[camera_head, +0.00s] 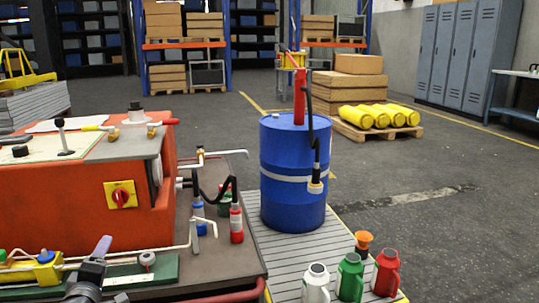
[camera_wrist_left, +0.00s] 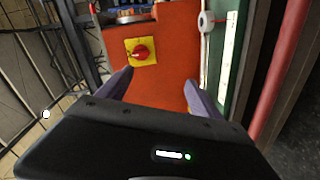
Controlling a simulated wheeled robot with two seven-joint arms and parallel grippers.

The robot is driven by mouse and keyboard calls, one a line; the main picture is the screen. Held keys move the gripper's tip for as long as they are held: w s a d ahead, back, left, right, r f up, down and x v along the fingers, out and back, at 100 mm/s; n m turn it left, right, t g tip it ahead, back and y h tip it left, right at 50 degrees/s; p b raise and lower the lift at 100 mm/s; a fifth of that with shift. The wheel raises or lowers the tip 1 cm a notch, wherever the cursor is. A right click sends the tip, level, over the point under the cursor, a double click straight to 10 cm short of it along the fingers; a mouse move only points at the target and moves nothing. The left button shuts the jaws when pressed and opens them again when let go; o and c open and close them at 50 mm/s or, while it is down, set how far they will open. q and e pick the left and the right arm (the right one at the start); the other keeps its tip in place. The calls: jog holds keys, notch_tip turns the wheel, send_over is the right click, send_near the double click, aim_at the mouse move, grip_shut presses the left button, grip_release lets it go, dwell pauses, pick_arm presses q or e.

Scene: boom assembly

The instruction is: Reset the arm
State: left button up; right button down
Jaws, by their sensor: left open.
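My left gripper (camera_head: 102,246) shows at the lower left of the head view, above the front of the workbench, with a purple finger pointing up. In the left wrist view the two purple fingers of the left gripper (camera_wrist_left: 159,78) stand apart with nothing between them. Beyond them is the orange machine housing with a red rotary switch on a yellow plate (camera_wrist_left: 141,51). The same switch (camera_head: 121,195) faces me in the head view, apart from the gripper. My right arm and gripper are not in view.
The orange machine (camera_head: 70,205) stands on the workbench, beside a green rail (camera_head: 150,274). A blue barrel (camera_head: 290,180) and several jugs (camera_head: 350,277) stand to the right on a slatted platform (camera_head: 290,258). The grey floor (camera_head: 440,230) at right is clear.

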pick_arm(q)
jog(key=s+d+f+m+g+h, duration=0.3)
jog(key=d+f+m, duration=0.35)
jog(key=f, duration=0.65)
jog(key=s+d+f+m+g+h, duration=0.2)
jog(key=d+f+m+g, duration=0.15)
jog(key=d+f, duration=0.8)
jog(key=s+d+f+m+g+h+p, duration=0.2)
jog(key=s+d+f+m+g+h, duration=0.4)
jog(key=s+d+f, duration=1.15)
jog(key=s+d+r+p, duration=0.1)
jog(key=s+r+p, duration=0.1)
jog(key=r+p, duration=1)
jog(key=s+d+r+g+y+p, duration=0.1)
jog(key=s+r+p, duration=0.1)
jog(key=r+p, duration=1.1)
jog(key=s+d+r+g+p, duration=0.1)
jog(key=s+r+p, duration=0.1)
jog(key=r+p, duration=1.1)
jog(key=shift+s+d+r, duration=0.25)
jog(key=shift+s+r, duration=0.05)
jog(key=shift+r, duration=0.35)
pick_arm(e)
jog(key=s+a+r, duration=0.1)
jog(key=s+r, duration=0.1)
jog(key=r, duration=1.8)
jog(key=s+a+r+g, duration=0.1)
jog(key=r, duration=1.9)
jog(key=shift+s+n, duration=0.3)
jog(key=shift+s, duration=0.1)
